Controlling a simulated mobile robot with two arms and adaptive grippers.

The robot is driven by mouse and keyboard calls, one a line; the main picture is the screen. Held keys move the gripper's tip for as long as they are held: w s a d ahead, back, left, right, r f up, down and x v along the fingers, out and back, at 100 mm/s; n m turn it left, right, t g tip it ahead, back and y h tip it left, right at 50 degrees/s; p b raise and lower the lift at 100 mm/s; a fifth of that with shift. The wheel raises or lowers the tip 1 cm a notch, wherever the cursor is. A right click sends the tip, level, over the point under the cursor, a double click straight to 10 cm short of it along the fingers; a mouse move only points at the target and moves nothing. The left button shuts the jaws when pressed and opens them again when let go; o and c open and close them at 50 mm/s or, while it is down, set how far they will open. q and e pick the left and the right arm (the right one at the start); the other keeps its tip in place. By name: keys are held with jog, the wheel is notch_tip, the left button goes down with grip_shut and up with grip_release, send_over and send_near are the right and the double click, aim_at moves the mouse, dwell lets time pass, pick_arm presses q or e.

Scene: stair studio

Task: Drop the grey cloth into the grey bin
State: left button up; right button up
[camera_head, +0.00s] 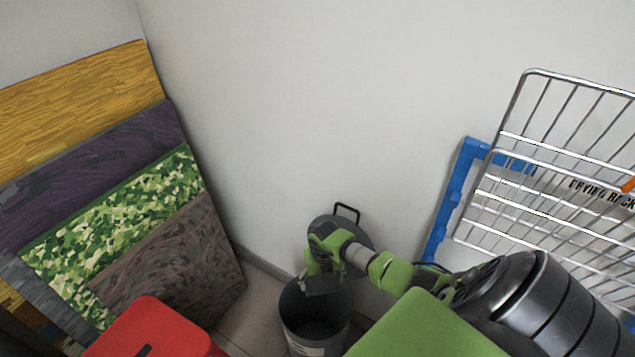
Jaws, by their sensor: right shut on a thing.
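The grey bin (318,340) is a dark grey round bin standing open on the floor in the lower middle of the view. My right gripper (322,268) is over the bin's opening, towards its back rim. It is shut on the grey cloth (322,286), a small dark grey piece hanging just below the fingers. The cloth's upper part is hidden by the gripper, and I cannot tell whether its lower end is inside the rim. My left gripper is not in view.
A round grey lid with a black handle (347,210) stands behind the bin by the wall. Colourful boards (110,210) lean at the left. A red object (155,330) is at the lower left. A wire rack (560,170) and a blue frame (452,205) are at the right.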

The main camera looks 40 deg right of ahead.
jog(key=shift+s+f+b, duration=0.1)
jog(key=shift+f+b, duration=0.3)
jog(key=shift+f, duration=0.15)
notch_tip(320, 180, down, 5)
jog(key=b, duration=0.4)
jog(key=shift+b, duration=0.3)
jog(key=o, duration=1.1)
jog(key=shift+o, duration=0.2)
jog(key=shift+r, duration=0.1)
jog(key=r, duration=0.4)
jog(key=s+r, duration=0.1)
jog(key=r, duration=0.6)
jog(key=shift+s+a+r, duration=0.15)
jog(key=shift+a+r, duration=0.2)
jog(key=shift+r, duration=0.05)
